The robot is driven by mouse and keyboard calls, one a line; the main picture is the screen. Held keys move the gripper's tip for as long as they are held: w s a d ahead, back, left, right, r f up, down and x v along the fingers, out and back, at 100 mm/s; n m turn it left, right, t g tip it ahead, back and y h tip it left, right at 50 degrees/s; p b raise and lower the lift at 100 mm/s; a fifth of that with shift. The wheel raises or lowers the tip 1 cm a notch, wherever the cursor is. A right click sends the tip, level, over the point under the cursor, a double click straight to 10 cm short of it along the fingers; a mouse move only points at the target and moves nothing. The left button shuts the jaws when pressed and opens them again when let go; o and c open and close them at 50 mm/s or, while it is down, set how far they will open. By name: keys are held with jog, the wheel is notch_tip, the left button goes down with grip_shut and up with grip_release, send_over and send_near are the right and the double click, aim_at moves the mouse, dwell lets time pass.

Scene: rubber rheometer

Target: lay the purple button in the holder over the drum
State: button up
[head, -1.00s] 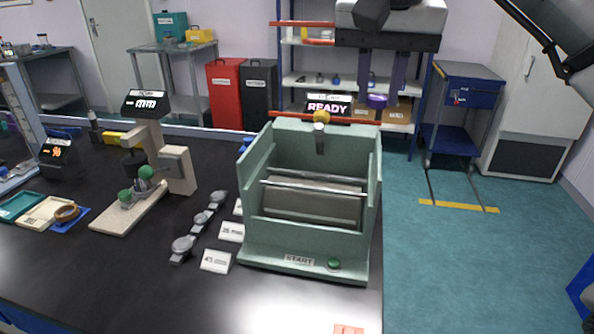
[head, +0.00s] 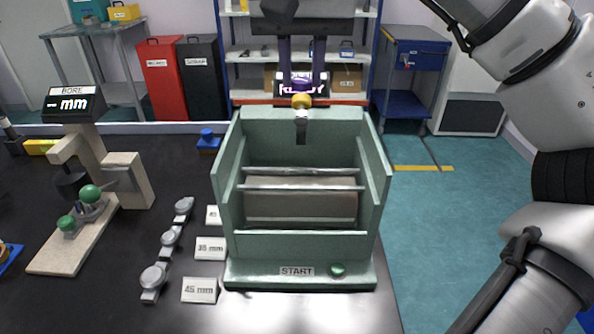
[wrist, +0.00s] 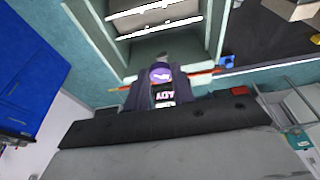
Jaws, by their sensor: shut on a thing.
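My gripper (head: 302,84) is in the upper middle of the head view, its two dark purple fingers shut on the purple button (head: 301,80). The button also shows between the fingers in the wrist view (wrist: 161,73). The green machine (head: 300,248) stands below and in front. Its drum (head: 300,207), a brownish roller, lies inside behind shiny rods.
The machine's lit display (head: 302,90) is partly hidden behind my gripper. A bore gauge (head: 92,170) stands left on the black bench. The machine's side walls rise around the drum.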

notch_tip(320, 180, down, 16)
jog(key=shift+f+b, duration=0.2)
jog(key=shift+b, duration=0.25)
jog(key=o, duration=1)
jog(key=shift+c, duration=0.2)
jog(key=v, duration=1.2)
jog(key=shift+r+p, duration=0.2)
jog(key=shift+p, duration=0.1)
